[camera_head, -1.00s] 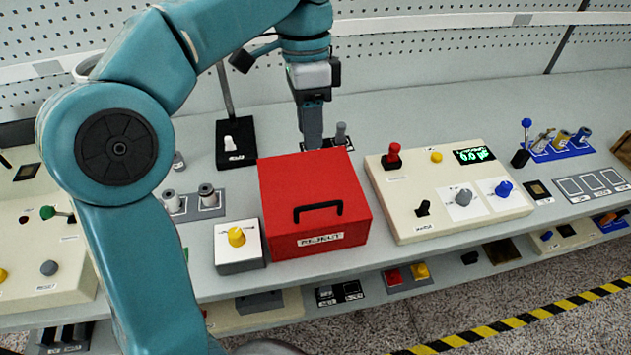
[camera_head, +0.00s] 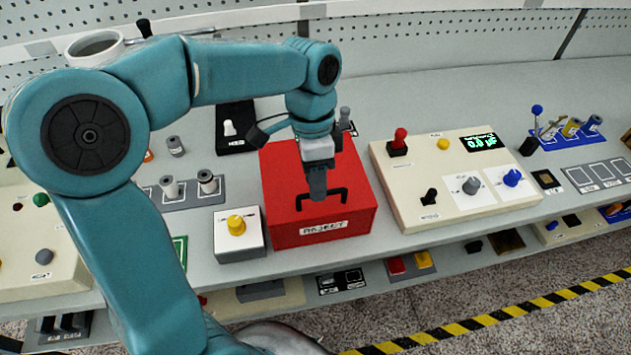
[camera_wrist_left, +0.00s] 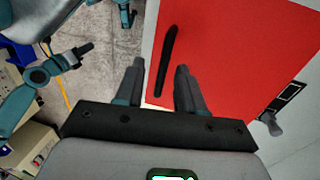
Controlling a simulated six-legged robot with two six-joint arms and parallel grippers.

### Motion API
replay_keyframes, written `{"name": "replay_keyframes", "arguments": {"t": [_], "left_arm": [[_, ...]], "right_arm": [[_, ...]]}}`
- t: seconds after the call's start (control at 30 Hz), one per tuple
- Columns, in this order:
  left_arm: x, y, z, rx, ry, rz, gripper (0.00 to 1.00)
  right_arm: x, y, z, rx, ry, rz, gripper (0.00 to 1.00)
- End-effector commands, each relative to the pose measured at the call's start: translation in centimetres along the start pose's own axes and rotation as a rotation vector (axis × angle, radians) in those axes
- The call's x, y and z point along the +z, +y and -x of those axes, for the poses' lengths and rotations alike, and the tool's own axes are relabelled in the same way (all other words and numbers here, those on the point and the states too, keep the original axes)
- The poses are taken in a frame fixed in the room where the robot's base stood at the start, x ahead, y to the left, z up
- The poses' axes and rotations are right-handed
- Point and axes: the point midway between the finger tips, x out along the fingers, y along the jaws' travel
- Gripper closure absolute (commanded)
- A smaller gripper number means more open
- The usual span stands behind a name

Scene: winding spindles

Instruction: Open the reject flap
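The red box (camera_head: 278,195) labelled REJECT stands at the bench's front edge. Its red top looks shut and carries a black bar handle (camera_head: 337,191). My left gripper (camera_head: 316,196) points down over the box, right at the handle, and hides part of it. In the left wrist view my left gripper (camera_wrist_left: 160,66) is open, its two fingers apart. The handle (camera_wrist_left: 167,60) shows between and beyond the fingertips, not visibly clamped. A teal arm with a dark end (camera_wrist_left: 80,50), likely my right gripper, shows there too; its fingers are too small to read.
A yellow-knob box (camera_head: 238,233) stands close on the left of the red box. A cream control panel (camera_head: 410,222) with a red switch, knobs and a display stands close on the right. Grey spools (camera_head: 207,182) stand behind left.

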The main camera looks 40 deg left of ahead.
Motion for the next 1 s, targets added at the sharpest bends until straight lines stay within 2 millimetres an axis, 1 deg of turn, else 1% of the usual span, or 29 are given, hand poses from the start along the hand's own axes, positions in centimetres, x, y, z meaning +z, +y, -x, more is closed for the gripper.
{"name": "replay_keyframes", "arguments": {"t": [0.03, 0.17, 0.43, 0.47, 0.5, 0.53, 0.57, 0.83, 1.0], "left_arm": [[0.03, -0.05, -0.59, 0.001, -0.002, 0.001, 0.62], [-0.02, -0.15, -1.31, 0.0, 0.0, 0.001, 0.62], [-0.04, -0.2, -1.42, 0.0, 0.0, 0.001, 0.62], [-0.04, -0.2, -1.42, 0.0, 0.0, 0.001, 0.72], [-0.04, -0.2, -1.41, 0.0, 0.0, 0.001, 0.85], [-0.04, -0.2, -1.41, 0.0, 0.0, 0.001, 0.94], [-0.04, -0.2, -1.41, 0.0, 0.0, 0.001, 1.0], [0.0, -0.26, -1.3, 0.0, 0.002, 0.001, 1.0], [0.43, -0.65, -0.72, -0.002, 0.003, 0.002, 1.0]], "right_arm": [[0.0, 0.0, -0.02, 0.0, 0.0, 0.0, 1.0], [-0.01, 0.0, -0.03, 0.0, 0.0, 0.001, 1.0], [-0.01, 0.0, -0.03, 0.0, 0.0, 0.0, 1.0], [-0.01, 0.0, -0.03, 0.0, 0.0, 0.0, 1.0], [-0.01, 0.0, -0.03, 0.0, 0.0, 0.0, 1.0], [-0.01, 0.0, -0.03, 0.0, 0.0, 0.0, 1.0], [-0.01, 0.0, -0.03, 0.0, 0.0, 0.001, 1.0], [-0.01, -0.03, 0.04, 0.0, 0.0, 0.0, 1.0], [0.0, -0.17, 0.43, 0.0, 0.0, 0.001, 1.0]]}}
